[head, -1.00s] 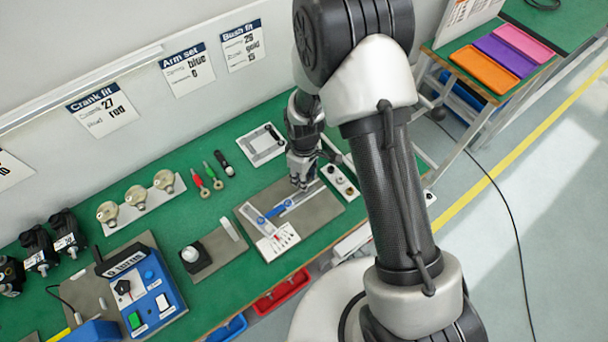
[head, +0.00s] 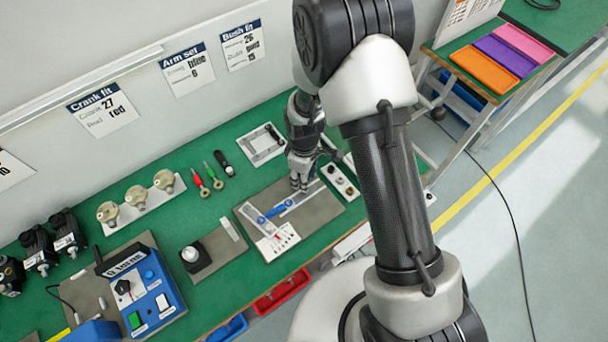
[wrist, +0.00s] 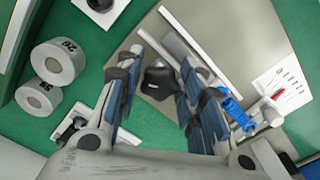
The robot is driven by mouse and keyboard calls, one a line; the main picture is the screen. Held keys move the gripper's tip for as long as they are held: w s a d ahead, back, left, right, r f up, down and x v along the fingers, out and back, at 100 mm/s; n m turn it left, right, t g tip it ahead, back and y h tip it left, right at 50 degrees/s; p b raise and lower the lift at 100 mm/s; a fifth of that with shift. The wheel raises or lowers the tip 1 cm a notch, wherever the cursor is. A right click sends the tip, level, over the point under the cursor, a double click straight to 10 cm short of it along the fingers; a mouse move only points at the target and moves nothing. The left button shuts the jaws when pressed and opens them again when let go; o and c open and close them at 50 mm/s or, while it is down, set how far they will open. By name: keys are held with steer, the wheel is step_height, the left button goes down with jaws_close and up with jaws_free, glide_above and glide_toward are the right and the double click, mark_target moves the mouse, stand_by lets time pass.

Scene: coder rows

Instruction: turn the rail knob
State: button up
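The rail knob (wrist: 158,84) is a black rounded knob on the grey rail plate (wrist: 150,30). In the wrist view it shows between the two fingers of my gripper (wrist: 158,66), with a gap on each side. The fingers are open, and I cannot tell how far down around the knob they reach. In the head view my gripper (head: 299,184) is over the rail plate (head: 325,211) and hides the knob.
A white plate with round knobs (head: 340,181) stands right of my gripper, and a white frame (head: 262,145) behind it. Screwdrivers (head: 206,180) lie to the left. Two labelled rolls (wrist: 53,62) show in the wrist view. Green table is clear between these.

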steer(key=shift+o, duration=1.4)
step_height(320, 180, up, 12)
steer(key=shift+r, duration=0.1)
